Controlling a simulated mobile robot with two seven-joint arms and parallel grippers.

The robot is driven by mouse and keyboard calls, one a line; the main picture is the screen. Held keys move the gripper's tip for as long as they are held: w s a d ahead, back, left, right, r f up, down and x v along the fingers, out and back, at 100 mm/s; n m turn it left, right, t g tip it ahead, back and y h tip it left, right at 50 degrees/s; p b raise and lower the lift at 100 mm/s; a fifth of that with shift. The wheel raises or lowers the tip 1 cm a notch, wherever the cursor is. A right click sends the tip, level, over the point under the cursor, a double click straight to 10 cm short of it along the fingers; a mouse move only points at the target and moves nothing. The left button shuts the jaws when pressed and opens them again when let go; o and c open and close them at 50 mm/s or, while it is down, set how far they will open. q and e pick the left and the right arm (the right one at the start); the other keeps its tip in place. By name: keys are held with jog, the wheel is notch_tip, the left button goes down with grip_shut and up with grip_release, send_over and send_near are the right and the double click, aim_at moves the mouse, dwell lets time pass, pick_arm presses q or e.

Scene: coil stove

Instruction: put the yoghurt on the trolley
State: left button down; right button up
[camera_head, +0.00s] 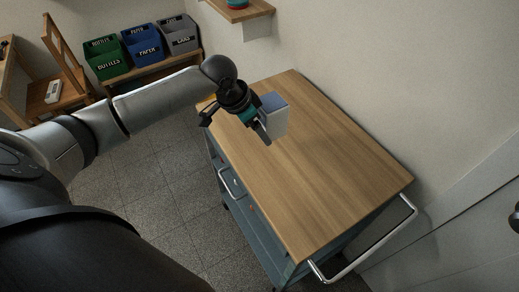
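The yoghurt (276,118) is a pale box-shaped carton with a blue-grey top. It is at the far left part of the trolley's wooden top (330,165). My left gripper (264,124) reaches in from the left and is shut on the carton, with one dark finger showing along its near side. The other finger is hidden. The carton looks upright; I cannot tell whether its base touches the wood. My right gripper is not in view.
The trolley top is otherwise bare, with a metal handle (375,248) at its near right end. Green (106,58), blue (143,45) and grey (180,35) bins stand at the back left. A wall runs along the right, with a small shelf (240,12) above.

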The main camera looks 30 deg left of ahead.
aim_at(262, 155)
pick_arm(q)
notch_tip(262, 155, down, 8)
jog(key=shift+w+f+b, duration=0.1)
jog(key=shift+f+b, duration=0.15)
jog(key=shift+b, duration=0.5)
jog(key=shift+f, duration=0.1)
grip_release()
jog(key=shift+f, duration=0.1)
jog(key=shift+r, duration=0.45)
jog(key=p+v, duration=0.2)
jog(key=v, duration=0.9)
jog(key=shift+s+r+p, duration=0.2)
jog(key=shift+s+p, duration=0.05)
jog(key=shift+p, duration=0.1)
jog(key=shift+a, duration=0.1)
